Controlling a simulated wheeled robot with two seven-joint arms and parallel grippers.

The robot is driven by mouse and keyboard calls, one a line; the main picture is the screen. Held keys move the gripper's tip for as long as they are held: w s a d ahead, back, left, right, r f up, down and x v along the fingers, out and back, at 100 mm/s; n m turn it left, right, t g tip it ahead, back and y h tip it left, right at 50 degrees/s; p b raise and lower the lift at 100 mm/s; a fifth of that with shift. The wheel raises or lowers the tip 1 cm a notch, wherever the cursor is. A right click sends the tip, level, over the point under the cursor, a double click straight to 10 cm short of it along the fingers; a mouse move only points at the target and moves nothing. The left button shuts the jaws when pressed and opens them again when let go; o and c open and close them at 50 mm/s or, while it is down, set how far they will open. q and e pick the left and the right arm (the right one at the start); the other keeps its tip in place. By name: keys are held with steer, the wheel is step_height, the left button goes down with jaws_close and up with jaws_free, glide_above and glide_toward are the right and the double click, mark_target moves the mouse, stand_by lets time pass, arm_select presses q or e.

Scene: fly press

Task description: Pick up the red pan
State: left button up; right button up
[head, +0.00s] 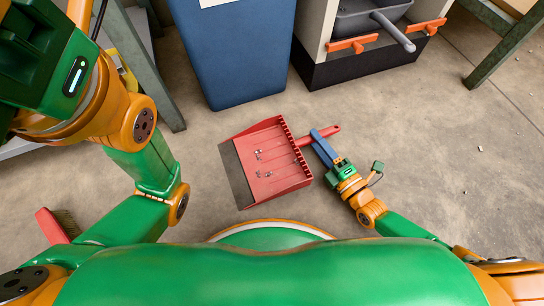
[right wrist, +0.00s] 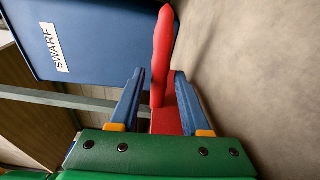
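The red pan (head: 268,165) is a dustpan lying on the concrete floor, with a few small bits of metal in it and its red handle (head: 322,136) pointing right. My right gripper (head: 319,144) is at the handle. In the right wrist view the red handle (right wrist: 162,55) stands between the two blue fingers of the right gripper (right wrist: 160,76). The fingers are apart, with a clear gap on the left and a smaller one on the right. My left arm is at the left in the head view; its gripper is not visible.
A blue bin (head: 230,50) marked SWARF in the wrist view (right wrist: 110,40) stands behind the pan. A cabinet with a grey tray and orange brackets (head: 350,44) is to its right. A red hand brush (head: 54,226) lies at lower left. The floor at right is mostly clear.

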jaws_close()
stand_by(1.2)
